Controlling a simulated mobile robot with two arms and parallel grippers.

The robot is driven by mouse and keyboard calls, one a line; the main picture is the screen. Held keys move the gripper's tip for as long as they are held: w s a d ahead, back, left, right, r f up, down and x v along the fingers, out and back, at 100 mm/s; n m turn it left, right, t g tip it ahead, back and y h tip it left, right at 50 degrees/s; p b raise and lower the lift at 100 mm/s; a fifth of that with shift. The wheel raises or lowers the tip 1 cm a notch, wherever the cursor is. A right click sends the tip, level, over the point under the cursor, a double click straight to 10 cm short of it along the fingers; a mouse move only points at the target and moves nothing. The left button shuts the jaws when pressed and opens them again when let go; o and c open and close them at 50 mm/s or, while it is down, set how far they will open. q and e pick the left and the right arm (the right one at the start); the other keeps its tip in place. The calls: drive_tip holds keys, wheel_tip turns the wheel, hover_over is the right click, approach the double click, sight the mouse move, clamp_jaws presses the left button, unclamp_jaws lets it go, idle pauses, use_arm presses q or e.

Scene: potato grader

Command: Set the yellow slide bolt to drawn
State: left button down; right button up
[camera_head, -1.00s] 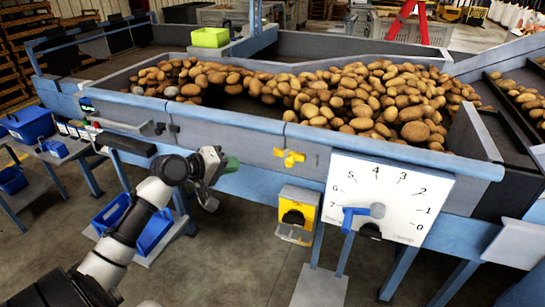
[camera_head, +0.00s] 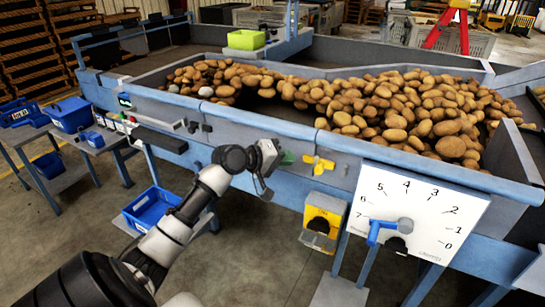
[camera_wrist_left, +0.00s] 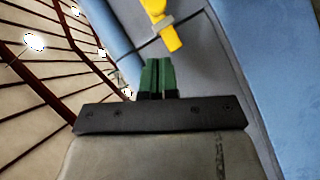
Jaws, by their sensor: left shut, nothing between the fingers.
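The yellow slide bolt (camera_head: 319,164) sits on the grey side panel of the grader, below the blue rail. In the left wrist view the bolt (camera_wrist_left: 162,25) shows at the top as a yellow bar passing through a grey bracket. My left gripper (camera_head: 289,158) is just left of the bolt, apart from it in the picture. Its green fingers (camera_wrist_left: 158,66) are shut together and empty, pointing towards the bolt. My right gripper is not in view.
A yellow box with a black knob (camera_head: 321,221) hangs below the bolt. A white dial plate (camera_head: 425,212) with a blue pointer is to its right. Potatoes fill the trough above. Blue crates (camera_head: 152,207) are at the left.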

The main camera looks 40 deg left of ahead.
sight(319, 169)
use_arm(q)
drive_tip(key=w+d+f+p, duration=0.1)
drive_tip(key=w+d+f, duration=0.1)
drive_tip(key=w+d, duration=0.1)
drive_tip(key=shift+w+d+f, duration=0.3)
drive_tip(key=shift+d, duration=0.25)
drive_tip(key=d+p, duration=0.3)
drive_tip(key=shift+w+d+r, duration=0.25)
drive_tip(key=shift+w+d, duration=0.1)
drive_tip(key=shift+w, duration=0.05)
drive_tip(key=shift+w+d+f, duration=0.1)
drive_tip(key=shift+d+f, duration=0.1)
drive_tip(key=shift+d, duration=0.2)
